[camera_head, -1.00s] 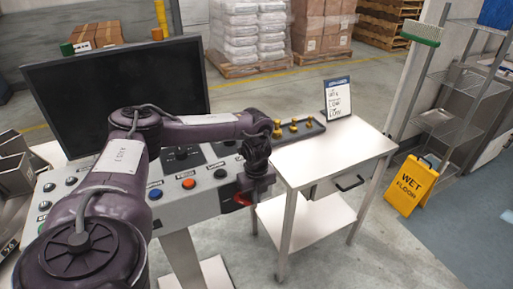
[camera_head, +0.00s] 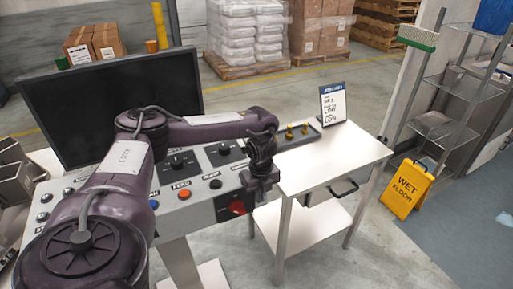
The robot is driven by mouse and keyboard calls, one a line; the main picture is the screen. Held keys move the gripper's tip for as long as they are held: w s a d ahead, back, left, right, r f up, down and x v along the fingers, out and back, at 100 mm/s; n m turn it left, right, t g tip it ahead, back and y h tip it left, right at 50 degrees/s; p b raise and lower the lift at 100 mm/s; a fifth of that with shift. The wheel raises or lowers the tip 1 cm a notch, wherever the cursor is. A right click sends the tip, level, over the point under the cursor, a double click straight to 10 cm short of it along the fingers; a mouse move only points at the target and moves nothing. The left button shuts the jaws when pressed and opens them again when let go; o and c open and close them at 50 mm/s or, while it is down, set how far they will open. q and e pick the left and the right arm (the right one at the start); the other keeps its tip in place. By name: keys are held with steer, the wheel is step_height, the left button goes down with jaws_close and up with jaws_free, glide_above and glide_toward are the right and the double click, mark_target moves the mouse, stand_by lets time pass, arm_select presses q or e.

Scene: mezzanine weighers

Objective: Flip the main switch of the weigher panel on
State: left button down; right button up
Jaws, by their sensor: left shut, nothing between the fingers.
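The weigher panel (camera_head: 200,205) is a light grey sloped console with knobs and buttons. At its right front corner a red round switch (camera_head: 236,208) sits on a dark plate; I take it for the main switch, but its position cannot be read. My left gripper (camera_head: 258,198) points down just right of the red switch, with its fingers shut and empty. I cannot tell whether they touch it. My left arm crosses in front of the panel and hides part of its left and middle. My right gripper is not in view.
A black monitor (camera_head: 110,108) stands behind the panel. To the right is a metal table (camera_head: 335,165) with a dark tray (camera_head: 311,136) of brass weights and a sign (camera_head: 333,103). A yellow wet-floor sign (camera_head: 406,188) stands on the floor near a shelf rack (camera_head: 450,105).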

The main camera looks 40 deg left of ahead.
arm_select(q)
steer(key=w+d+r, duration=0.2)
steer(key=w+r, duration=0.4)
steer(key=shift+w+r, duration=0.2)
steer(key=shift+s+d, duration=0.1)
